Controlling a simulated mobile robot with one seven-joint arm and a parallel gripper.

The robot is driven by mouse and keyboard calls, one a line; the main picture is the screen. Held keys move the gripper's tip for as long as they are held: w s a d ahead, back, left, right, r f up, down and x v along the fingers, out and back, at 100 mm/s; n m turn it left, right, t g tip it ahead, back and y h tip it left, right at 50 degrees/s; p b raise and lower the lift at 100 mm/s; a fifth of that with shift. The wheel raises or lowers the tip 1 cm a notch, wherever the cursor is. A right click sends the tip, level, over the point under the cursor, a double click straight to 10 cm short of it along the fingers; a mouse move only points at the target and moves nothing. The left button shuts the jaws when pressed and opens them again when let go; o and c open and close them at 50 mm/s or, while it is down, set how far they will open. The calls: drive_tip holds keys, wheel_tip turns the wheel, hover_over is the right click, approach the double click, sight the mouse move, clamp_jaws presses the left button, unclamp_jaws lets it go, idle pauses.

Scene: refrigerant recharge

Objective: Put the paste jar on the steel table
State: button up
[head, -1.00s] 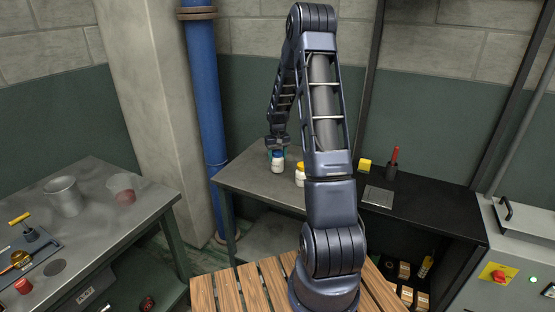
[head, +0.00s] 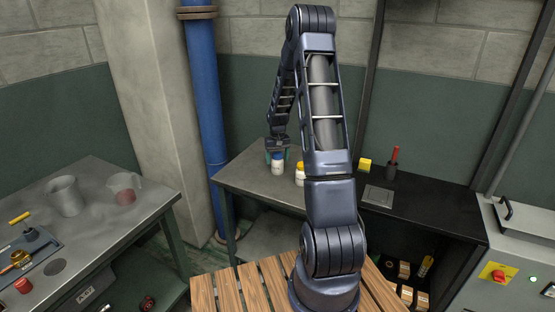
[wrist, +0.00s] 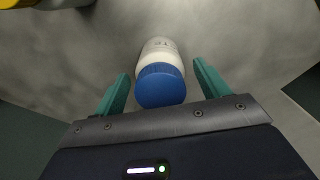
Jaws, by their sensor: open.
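A white jar with a blue lid (head: 278,164) stands upright on the grey metal table (head: 240,174) at the middle. A second white jar with a yellow lid (head: 300,175) stands to its right, partly behind my arm. My gripper (head: 278,155) is open at the blue-lidded jar. In the wrist view the blue lid (wrist: 160,86) lies between my two teal fingers (wrist: 158,85), with a gap on each side. A corner of something yellow shows at the top left of the wrist view.
A black bench (head: 425,210) at the right carries a yellow block and a red-handled tool. A blue pipe (head: 205,95) rises behind.

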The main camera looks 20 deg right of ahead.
drive_tip(key=s+a+r+t, duration=0.1)
drive_tip(key=s+r, duration=0.3)
drive_tip(key=r, duration=0.6)
drive_tip(key=s+a+r, duration=0.2)
drive_tip(key=s+r, duration=0.1)
drive_tip(key=r, duration=0.8)
drive_tip(key=s+a+r+t, duration=0.1)
drive_tip(key=s+a+r, duration=0.1)
drive_tip(key=s+r, duration=0.75)
drive_tip(key=s+a+r+t, duration=0.1)
drive_tip(key=s+a+t, duration=0.1)
drive_tip(key=s, duration=2.2)
drive_tip(key=shift+a+t, duration=0.3)
drive_tip(key=shift+a, duration=0.35)
